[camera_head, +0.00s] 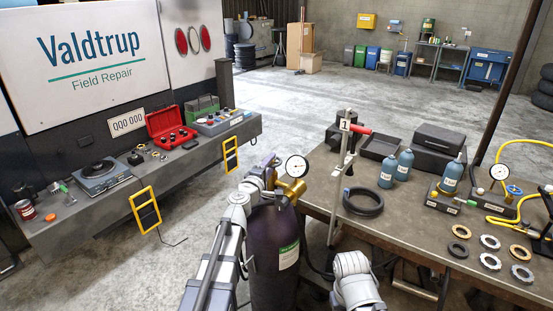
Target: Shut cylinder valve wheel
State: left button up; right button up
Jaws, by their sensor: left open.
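A tall dark gas cylinder (272,250) with a green and white label stands upright in front of me, at the lower middle of the head view. A brass valve (293,187) sits on its top, with a round white-faced pressure gauge (297,166) above it. I cannot make out the valve wheel; my left gripper covers the left side of the valve. My left gripper (270,172) is open at the cylinder's top, close against the valve; whether it touches is unclear. Part of my right arm shows at the bottom, but its gripper does not.
A workbench (405,213) to the right holds a black ring (363,201), blue bottles (388,170), a stand with a red handle (347,150), a second gauge and several metal rings. A grey truck-side shelf (105,203) with a red case (170,128) is at left. Open floor lies behind.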

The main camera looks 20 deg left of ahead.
aim_at(276, 158)
pick_arm(q)
jog(key=w, duration=0.4)
jog(key=shift+w+d, duration=0.25)
jog(key=shift+w, duration=0.1)
jog(key=shift+s, duration=0.1)
grip_shut()
